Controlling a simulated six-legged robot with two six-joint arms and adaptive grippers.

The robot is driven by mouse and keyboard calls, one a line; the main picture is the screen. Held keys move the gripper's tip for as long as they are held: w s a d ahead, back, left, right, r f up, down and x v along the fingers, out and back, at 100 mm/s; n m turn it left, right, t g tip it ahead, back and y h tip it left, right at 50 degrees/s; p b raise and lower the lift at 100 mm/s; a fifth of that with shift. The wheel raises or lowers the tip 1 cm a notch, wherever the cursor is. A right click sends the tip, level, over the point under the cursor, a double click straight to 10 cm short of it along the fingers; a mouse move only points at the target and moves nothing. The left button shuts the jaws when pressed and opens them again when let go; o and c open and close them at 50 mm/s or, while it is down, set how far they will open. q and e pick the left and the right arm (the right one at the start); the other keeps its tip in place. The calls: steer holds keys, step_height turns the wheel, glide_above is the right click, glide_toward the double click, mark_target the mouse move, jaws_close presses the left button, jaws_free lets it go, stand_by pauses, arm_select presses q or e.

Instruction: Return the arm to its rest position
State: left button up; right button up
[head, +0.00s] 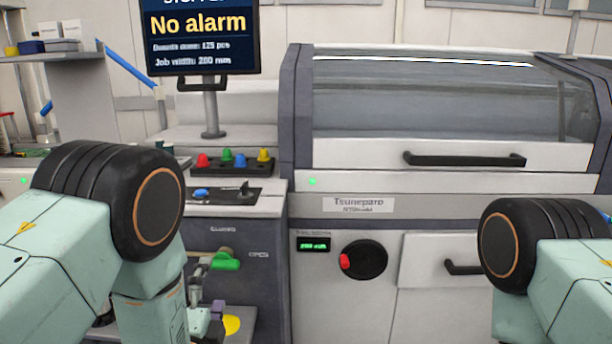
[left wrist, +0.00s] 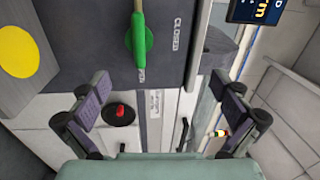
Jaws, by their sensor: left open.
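My left gripper (head: 208,318) shows low in the head view, partly hidden behind my left arm. In the left wrist view its two purple-padded fingers (left wrist: 163,100) stand wide apart with nothing between them. A green lever (head: 226,262) on the dark machine panel is just above the gripper in the head view. In the left wrist view the green lever (left wrist: 139,42) lies beyond the fingers, apart from them, its end at the OPEN label. My right arm enters at the right of the head view; its gripper is out of frame.
A machine with a hooded cover (head: 455,95) and black handle (head: 464,160) fills the right. Its front has a red-tipped black knob (head: 365,260). A screen (head: 200,35) reads "No alarm". Coloured buttons (head: 233,161) sit below it. A yellow disc (head: 231,324) is near the left gripper.

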steer(key=shift+r+p, duration=0.95)
steer(key=shift+r, duration=0.25)
steer(key=shift+r, duration=0.1)
